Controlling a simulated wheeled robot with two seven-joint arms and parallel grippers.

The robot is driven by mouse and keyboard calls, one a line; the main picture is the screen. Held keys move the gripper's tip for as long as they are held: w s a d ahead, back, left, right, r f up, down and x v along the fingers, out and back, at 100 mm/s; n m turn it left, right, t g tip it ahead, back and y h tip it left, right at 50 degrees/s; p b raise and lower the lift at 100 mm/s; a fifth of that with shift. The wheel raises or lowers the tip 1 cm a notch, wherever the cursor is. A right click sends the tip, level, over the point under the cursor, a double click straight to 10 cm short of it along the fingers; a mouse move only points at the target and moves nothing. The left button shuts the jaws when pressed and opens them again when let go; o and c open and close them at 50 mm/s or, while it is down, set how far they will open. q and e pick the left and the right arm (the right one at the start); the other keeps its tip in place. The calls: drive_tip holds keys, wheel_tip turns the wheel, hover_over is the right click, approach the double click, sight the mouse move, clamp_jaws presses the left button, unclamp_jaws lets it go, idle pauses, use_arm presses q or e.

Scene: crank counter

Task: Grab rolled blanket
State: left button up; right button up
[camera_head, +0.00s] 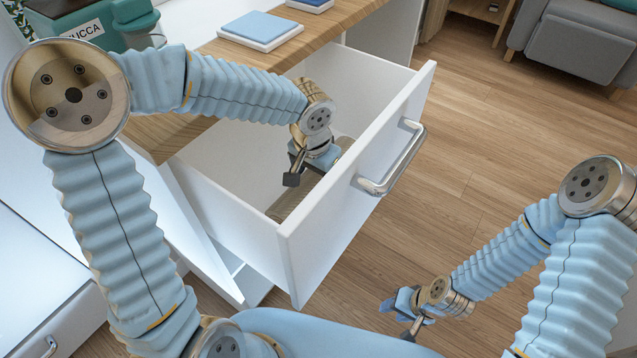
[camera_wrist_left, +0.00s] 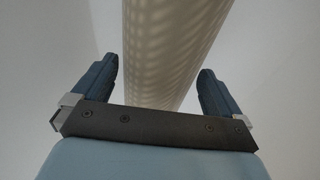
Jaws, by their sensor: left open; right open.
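The rolled blanket is a long beige roll with a ribbed, spotted surface. In the left wrist view the blanket (camera_wrist_left: 172,45) runs from the top edge down between the two fingers, with a gap on each side. In the head view the blanket (camera_head: 292,204) lies inside the open drawer, partly hidden by my left gripper (camera_head: 300,175). That gripper is open, reaching down into the drawer over the roll. In its wrist view, the left gripper (camera_wrist_left: 153,75) has its fingers apart on either side of the roll. My right gripper (camera_head: 402,318) is open and empty, outside the drawer at the lower right.
The white drawer (camera_head: 330,232) is pulled out, its walls close around my left gripper. Its metal handle (camera_head: 395,160) faces right.

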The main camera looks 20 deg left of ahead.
use_arm(q)
drive_tip(key=shift+c, duration=0.5)
drive_tip(key=c, duration=0.9)
drive_tip(key=shift+o, duration=0.2)
drive_tip(key=shift+r, duration=0.15)
